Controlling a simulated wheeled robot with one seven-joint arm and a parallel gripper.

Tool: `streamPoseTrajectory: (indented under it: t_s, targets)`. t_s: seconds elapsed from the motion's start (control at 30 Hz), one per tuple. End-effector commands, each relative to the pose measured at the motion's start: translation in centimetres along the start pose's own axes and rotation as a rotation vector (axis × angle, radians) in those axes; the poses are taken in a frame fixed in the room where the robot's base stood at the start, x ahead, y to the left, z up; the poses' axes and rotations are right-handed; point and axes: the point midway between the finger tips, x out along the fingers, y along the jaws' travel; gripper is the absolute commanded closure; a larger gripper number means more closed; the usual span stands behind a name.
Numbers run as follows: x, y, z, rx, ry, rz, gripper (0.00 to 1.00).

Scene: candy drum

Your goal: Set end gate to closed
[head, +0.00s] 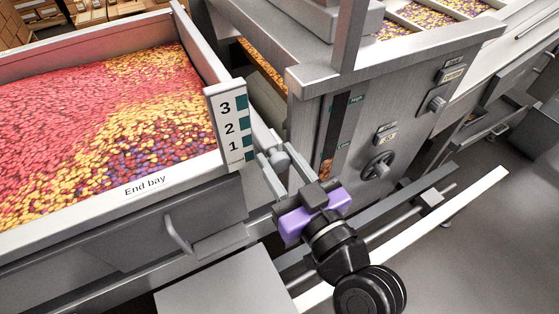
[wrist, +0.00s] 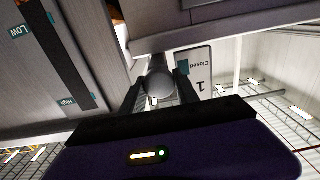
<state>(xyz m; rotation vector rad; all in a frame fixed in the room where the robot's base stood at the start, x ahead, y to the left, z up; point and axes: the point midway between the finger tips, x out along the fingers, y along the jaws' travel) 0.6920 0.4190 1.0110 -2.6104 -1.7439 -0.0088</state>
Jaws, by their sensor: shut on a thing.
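The end gate's scale plate (head: 228,128) stands at the right corner of the bay marked "End bay". It reads 3, 2, 1 from the top, with a small bottom mark. In the wrist view the plate (wrist: 194,72) shows upside down, with "1" and "Closed". A grey round knob (head: 279,159) on a metal lever sits just right of the plate, near its lower marks. My gripper (head: 281,164) is shut on this knob. In the wrist view the knob (wrist: 159,84) sits between the two dark fingers. I cannot tell exactly which mark the lever lines up with.
The bay (head: 85,205) is full of red, yellow and purple candies. Right of my gripper is a grey machine housing with a High level strip (head: 343,128) and a black handwheel (head: 379,166). Rails (head: 420,200) run below. Open floor lies at the lower right.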

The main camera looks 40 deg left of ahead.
Motion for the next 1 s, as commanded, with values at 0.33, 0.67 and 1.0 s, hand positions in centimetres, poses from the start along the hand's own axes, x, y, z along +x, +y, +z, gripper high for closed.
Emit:
streamPoseTrajectory:
  t_s: [0.33, 0.67, 1.0]
  targets:
    - [-0.1, 0.0, 0.9, 0.004, -0.016, -0.001, 0.57]
    - [0.0, 0.0, 0.5, 0.002, -0.009, 0.000, 0.41]
    - [-3.3, 0.1, 0.7, 0.003, -0.008, 0.004, 0.41]
